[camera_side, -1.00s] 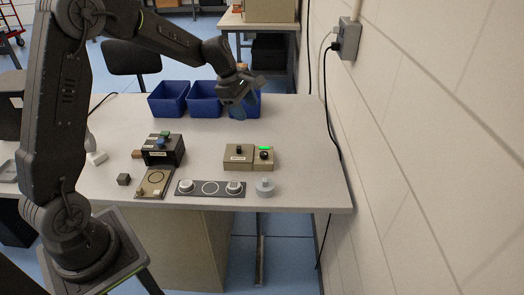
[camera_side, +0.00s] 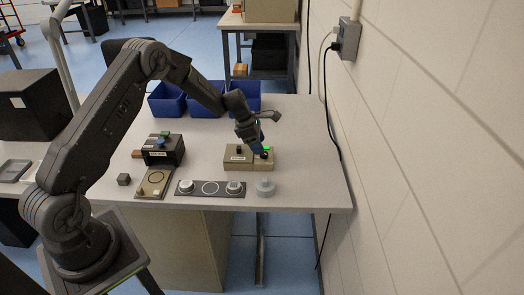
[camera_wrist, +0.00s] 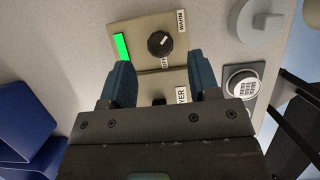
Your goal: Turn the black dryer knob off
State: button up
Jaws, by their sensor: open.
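The black round knob (camera_wrist: 160,44) sits on a beige control box (camera_wrist: 147,27) in the wrist view. A pale mark on the knob lies on its side toward the WARM label (camera_wrist: 182,20). An OFF label (camera_wrist: 165,62) lies at its near edge. A green light (camera_wrist: 122,46) glows beside it. My gripper (camera_wrist: 159,62) is open, its two blue fingers apart on either side just short of the knob. In the side view my gripper (camera_side: 260,150) is low over the right box and partly hides the knob.
An adjoining beige box (camera_side: 232,163) has its own black control (camera_side: 239,149) and a label partly reading "YER" in the wrist view. A grey round piece (camera_side: 265,188) and a dark strip (camera_side: 210,194) with white round parts lie in front. Blue bins (camera_side: 168,103) stand behind.

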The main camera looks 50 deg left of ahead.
aim_at(264, 155)
jog(key=shift+x, duration=1.9)
jog(key=shift+c, duration=0.4)
jog(key=c, duration=0.8)
jog(key=shift+c, duration=0.2)
